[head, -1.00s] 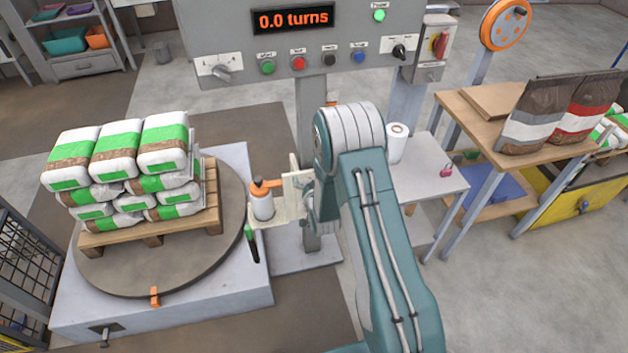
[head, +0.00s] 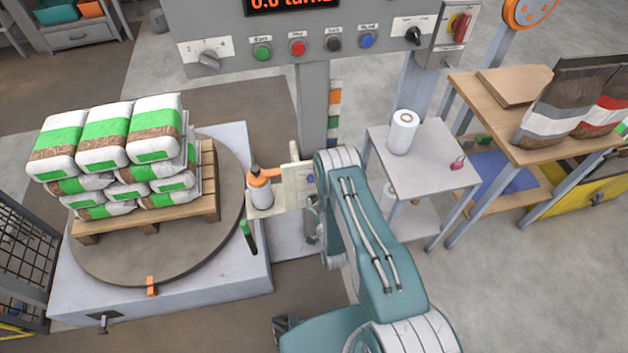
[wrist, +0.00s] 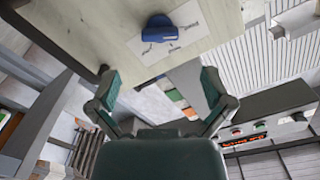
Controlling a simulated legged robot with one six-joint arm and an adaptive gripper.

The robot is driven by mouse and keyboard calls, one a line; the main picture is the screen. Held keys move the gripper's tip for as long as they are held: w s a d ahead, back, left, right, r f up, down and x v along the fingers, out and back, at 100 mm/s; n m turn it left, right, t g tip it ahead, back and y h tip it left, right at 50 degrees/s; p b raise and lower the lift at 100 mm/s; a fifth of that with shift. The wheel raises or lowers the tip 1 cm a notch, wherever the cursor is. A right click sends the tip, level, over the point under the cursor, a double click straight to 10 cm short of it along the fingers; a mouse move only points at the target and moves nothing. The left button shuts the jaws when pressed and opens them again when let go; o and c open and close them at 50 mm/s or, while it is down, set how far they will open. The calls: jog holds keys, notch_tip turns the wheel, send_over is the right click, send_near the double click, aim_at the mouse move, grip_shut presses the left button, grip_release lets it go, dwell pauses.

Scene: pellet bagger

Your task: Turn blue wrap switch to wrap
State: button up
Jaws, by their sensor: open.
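The blue wrap switch (wrist: 158,28) is a knob on a white label with black marks, on the cream carriage panel (wrist: 75,30) in the wrist view. In the head view a small blue spot shows on the panel's right side (head: 310,178); its setting is not readable there. My gripper (wrist: 160,95) is open and empty in the wrist view. Its two fingers are spread below the switch in the picture and apart from it. In the head view my gripper is mostly hidden behind my arm, close to the carriage.
A control panel (head: 290,50) with buttons and knobs stands above the mast. Left is a turntable (head: 105,270) with a pallet of white and green bags. Right is a small table (head: 440,180) with a white roll. Clear floor lies at lower right.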

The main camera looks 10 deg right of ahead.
jog(key=w, duration=0.8)
jog(key=shift+w, duration=0.2)
jog(key=shift+c, duration=0.3)
jog(key=c, duration=1)
